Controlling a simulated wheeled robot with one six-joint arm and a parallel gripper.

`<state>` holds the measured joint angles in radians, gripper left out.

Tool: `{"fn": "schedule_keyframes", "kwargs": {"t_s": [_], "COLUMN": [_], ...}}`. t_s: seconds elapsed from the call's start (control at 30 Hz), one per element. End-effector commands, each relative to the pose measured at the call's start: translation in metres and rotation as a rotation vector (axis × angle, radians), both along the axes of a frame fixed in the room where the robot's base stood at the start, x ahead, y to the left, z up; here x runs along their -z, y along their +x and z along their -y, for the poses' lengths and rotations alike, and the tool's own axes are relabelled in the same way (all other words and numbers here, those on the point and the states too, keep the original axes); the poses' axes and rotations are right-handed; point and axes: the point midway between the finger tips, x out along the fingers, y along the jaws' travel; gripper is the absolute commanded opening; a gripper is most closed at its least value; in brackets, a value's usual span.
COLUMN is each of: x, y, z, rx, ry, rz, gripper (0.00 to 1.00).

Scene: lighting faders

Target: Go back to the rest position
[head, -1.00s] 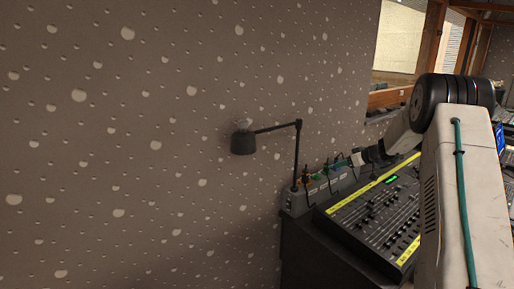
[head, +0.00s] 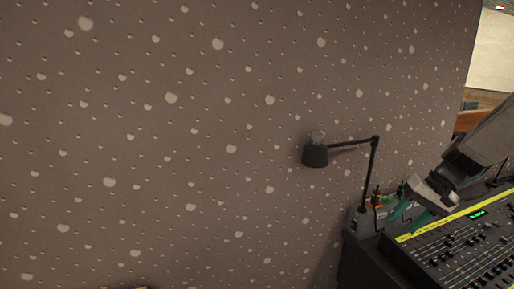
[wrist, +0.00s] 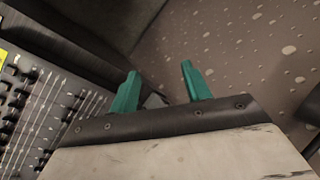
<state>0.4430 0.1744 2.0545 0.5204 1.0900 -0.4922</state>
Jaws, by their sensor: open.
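My gripper (wrist: 160,88) shows in the wrist view with its two green fingers apart and nothing between them. In the head view my gripper (head: 405,212) is at the right, above the back left part of the lighting console (head: 465,245). The console's faders also show at the left of the wrist view (wrist: 40,110). I cannot tell from the head view how far the fingers are above the console. Part of the console's back edge is hidden behind my arm.
A black desk lamp (head: 315,155) stands on a jointed pole close to the left of my gripper. A grey box (head: 362,222) with coloured plugs is at its base. A speckled brown wall (head: 200,130) fills the left. Open space lies before the wall.

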Motion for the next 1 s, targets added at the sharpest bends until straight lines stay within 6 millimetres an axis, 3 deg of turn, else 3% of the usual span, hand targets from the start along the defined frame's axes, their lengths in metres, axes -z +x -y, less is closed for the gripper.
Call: {"fn": "schedule_keyframes", "kwargs": {"t_s": [0.03, 0.2, 0.4, 0.53, 0.7, 1.0], "x": [-0.013, -0.036, -0.051, -0.056, -0.062, -0.076], "y": [-0.024, -0.102, -0.185, -0.229, -0.262, -0.270], "z": [-0.017, -0.055, -0.082, -0.091, -0.102, -0.114], "rx": [-0.009, -0.014, -0.038, -0.081, -0.158, -0.204], "ry": [-0.032, -0.155, -0.316, -0.410, -0.479, -0.487], "rz": [-0.033, -0.138, -0.171, -0.133, -0.032, 0.070], "gripper": [0.48, 0.48, 0.48, 0.48, 0.48, 0.48]}}
